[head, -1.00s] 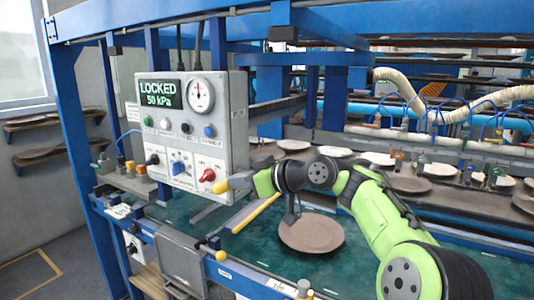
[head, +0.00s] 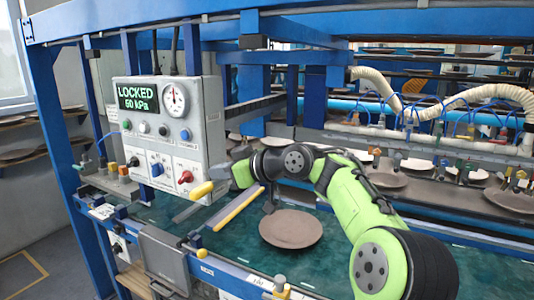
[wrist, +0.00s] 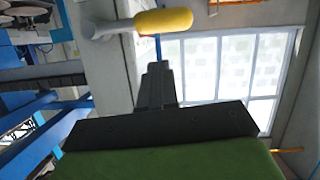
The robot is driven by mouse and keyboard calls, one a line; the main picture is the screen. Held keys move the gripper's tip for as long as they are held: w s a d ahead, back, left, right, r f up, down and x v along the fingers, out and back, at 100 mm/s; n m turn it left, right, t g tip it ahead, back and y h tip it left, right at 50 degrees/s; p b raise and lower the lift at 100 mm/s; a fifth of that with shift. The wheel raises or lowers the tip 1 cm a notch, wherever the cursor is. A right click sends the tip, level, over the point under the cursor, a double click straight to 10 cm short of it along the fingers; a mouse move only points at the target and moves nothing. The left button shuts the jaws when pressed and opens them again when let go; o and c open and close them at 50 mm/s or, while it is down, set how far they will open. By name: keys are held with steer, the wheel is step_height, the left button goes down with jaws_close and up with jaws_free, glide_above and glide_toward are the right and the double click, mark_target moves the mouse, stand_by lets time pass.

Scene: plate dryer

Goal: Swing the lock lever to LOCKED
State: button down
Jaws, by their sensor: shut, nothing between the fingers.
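The lock lever has a yellow grip (head: 201,190) on a short pale rod at the lower right of the control box (head: 214,125). The box's display (head: 138,96) reads LOCKED, 50 kPa. In the wrist view the yellow grip (wrist: 163,20) lies across the top, beyond my fingertips, with a gap visible between them. My gripper (wrist: 157,68) is shut and empty, its dark fingers together. In the head view my gripper (head: 227,176) is just right of the grip, and its fingertips are hard to make out.
A round brown plate (head: 291,229) lies on the green bed below my arm. A long yellow bar (head: 240,208) slants near the bed's front edge. A pale hose (head: 375,80) hangs behind.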

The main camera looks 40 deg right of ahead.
steer(key=v, duration=1)
steer(key=shift+d+p, duration=0.2)
steer(key=shift+p, duration=0.25)
steer(key=shift+w+f, duration=0.1)
steer(key=shift+f, duration=0.05)
